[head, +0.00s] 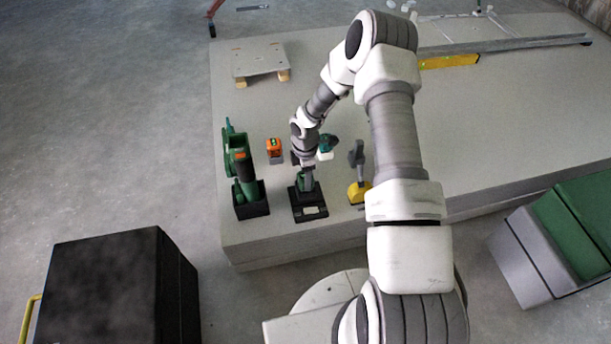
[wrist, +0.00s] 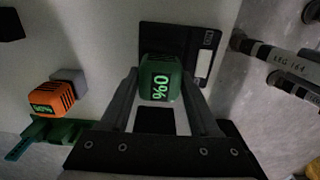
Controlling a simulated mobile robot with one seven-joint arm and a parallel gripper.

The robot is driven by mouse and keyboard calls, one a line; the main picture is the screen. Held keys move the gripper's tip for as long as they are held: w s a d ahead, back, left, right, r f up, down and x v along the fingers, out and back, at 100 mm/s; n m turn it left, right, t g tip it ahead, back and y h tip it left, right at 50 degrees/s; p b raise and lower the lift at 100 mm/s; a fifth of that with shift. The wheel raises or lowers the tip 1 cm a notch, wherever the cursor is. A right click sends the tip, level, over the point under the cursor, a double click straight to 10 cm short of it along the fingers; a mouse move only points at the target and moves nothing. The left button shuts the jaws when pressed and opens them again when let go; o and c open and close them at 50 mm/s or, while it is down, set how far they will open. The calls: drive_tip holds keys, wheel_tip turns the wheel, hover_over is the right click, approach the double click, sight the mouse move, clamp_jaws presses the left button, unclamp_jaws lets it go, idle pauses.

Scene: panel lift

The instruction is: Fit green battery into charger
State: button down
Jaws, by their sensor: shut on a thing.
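My gripper (head: 304,172) points down at the near edge of the grey panel stack and is shut on the green battery (head: 306,184). In the wrist view the battery (wrist: 160,78) sits between the two fingers (wrist: 161,97), its lit display reading 0%. The black charger (head: 310,210) lies just below and in front of the battery. In the wrist view the charger (wrist: 206,40), with a pale label, shows behind and beside the battery. The battery overlaps part of the charger in both views; I cannot tell whether they touch. The charger's slot is hidden.
An orange battery on a grey block (head: 274,149) stands left of my gripper. A green tool (head: 240,165) stands farther left. A teal tool (head: 326,144) and a yellow-and-grey tool (head: 358,178) stand close on the right. A small board (head: 259,60) lies farther back.

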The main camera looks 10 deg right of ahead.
drive_tip(key=shift+c, duration=0.2)
unclamp_jaws()
wheel_tip(320, 180, up, 18)
drive_tip(key=p, duration=0.6)
drive_tip(key=shift+f, duration=0.25)
drive_tip(key=shift+r, duration=0.1)
